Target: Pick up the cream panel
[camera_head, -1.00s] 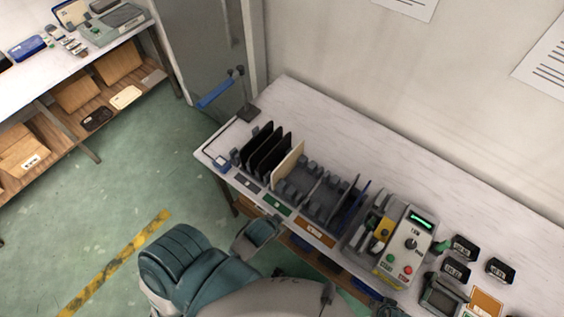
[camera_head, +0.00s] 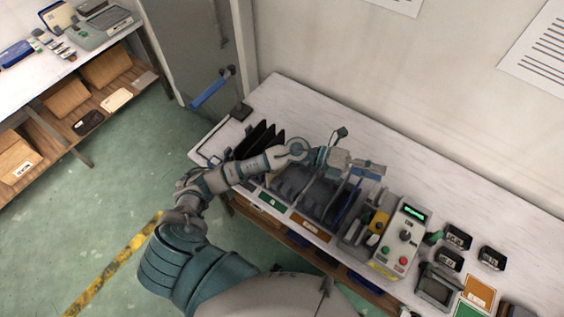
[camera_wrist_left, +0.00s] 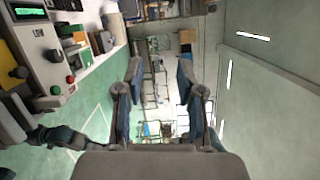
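The cream panel is hidden now in the head view, behind my left forearm, which lies across the grey rack (camera_head: 318,198). Dark panels (camera_head: 262,136) stand upright at the rack's left end, partly covered by the arm. My left gripper (camera_head: 372,168) is above the rack's right part, pointing right and away from the dark panels. In the left wrist view the two fingers of the left gripper (camera_wrist_left: 160,70) are apart with nothing between them. My right gripper is not in view.
A control box (camera_head: 403,240) with a green display stands right of the rack. Several black bins (camera_head: 458,237) lie farther right. The white table (camera_head: 420,165) is clear along the wall.

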